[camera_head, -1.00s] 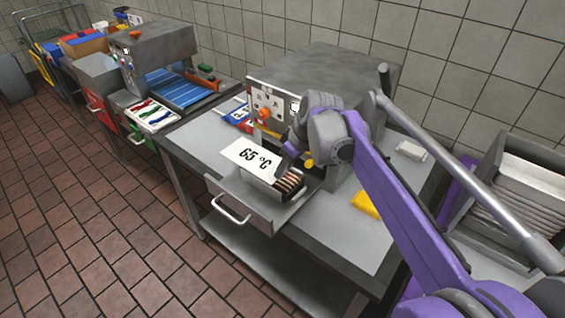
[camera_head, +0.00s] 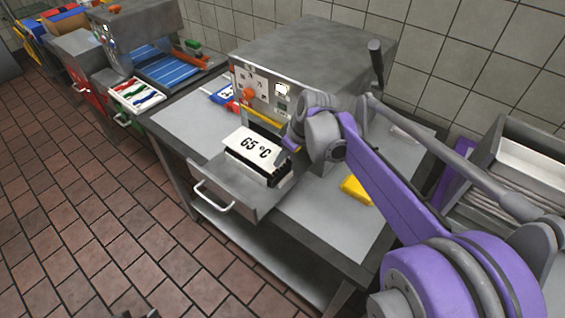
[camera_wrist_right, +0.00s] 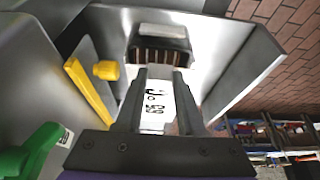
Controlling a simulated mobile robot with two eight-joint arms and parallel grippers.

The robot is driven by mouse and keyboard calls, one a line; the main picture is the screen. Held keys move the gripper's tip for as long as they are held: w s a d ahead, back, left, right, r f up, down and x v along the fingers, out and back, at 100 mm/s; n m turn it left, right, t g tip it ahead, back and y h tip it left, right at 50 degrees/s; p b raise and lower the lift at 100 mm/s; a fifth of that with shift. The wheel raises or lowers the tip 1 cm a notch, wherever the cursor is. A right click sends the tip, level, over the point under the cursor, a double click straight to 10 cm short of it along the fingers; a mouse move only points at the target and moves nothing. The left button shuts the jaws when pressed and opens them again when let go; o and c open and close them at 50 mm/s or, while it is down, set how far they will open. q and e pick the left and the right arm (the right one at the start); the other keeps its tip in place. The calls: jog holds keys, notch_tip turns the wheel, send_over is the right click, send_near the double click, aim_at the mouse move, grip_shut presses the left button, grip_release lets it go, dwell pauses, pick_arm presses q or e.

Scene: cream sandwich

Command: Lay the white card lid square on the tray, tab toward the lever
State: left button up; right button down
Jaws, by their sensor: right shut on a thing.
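The white card lid (camera_head: 250,143), printed "65 °C", is held at its right end by my right gripper (camera_head: 284,157). It hangs over the dark tray (camera_head: 240,168) in the pulled-out drawer, covering most of it in the head view. In the right wrist view the card (camera_wrist_right: 165,108) shows between the two fingers (camera_wrist_right: 160,76), and the tray (camera_wrist_right: 160,32) with its brown rows lies beyond. I cannot tell whether card and tray touch, nor make out the tab. A grey lever (camera_head: 376,64) stands at the machine's right side.
The grey machine (camera_head: 310,55) stands right behind. A yellow block (camera_head: 355,189) lies on the table to the right.

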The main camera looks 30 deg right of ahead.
jog(key=shift+f, duration=1.55)
jog(key=shift+f, duration=0.15)
jog(key=c, duration=0.5)
grip_release()
